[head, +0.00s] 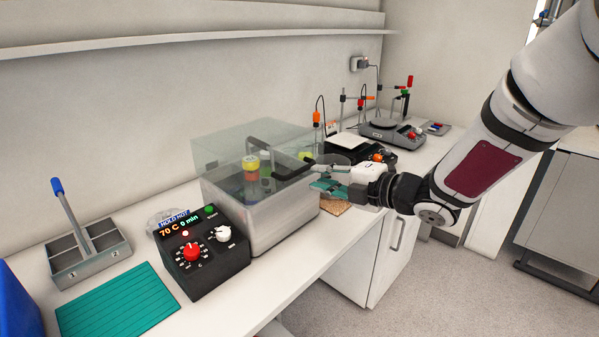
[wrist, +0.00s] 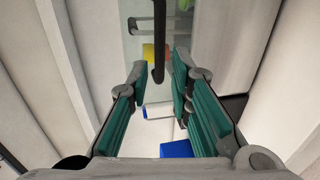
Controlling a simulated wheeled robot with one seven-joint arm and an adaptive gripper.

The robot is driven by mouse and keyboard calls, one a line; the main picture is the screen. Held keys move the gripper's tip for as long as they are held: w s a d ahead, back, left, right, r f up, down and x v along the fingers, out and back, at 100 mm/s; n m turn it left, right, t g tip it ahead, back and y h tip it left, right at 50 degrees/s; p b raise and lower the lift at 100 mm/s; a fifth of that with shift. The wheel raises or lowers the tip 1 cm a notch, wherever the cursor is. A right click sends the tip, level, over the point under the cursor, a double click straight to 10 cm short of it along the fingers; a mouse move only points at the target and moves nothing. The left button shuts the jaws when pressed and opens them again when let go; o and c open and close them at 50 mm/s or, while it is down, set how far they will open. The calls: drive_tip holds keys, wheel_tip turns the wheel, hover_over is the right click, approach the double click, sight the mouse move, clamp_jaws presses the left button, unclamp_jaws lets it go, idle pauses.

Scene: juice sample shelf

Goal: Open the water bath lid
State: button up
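The water bath (head: 280,222) is a metal tank on the bench with a clear, box-like lid (head: 215,145) over it. The lid looks closed. A black bar handle (head: 275,150) is on the lid. A yellow-capped bottle (head: 251,165) shows through the lid. My gripper (head: 314,172) is at the right end of the bath, close to the handle. In the wrist view its teal-padded fingers (wrist: 159,66) are open. The near end of the handle (wrist: 158,35) lies between the fingertips, with gaps visible on both sides. I cannot tell whether it is touched.
A black control box (head: 203,255) reading 70 C stands at the bath's front left. A grey divided holder (head: 90,262) and a teal mat (head: 120,302) lie further left. Stirrer and balance-like devices (head: 390,132) stand at the right back. A wall shelf (head: 190,40) runs above.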

sight(300, 173)
drive_tip(key=x, duration=0.8)
clamp_jaws()
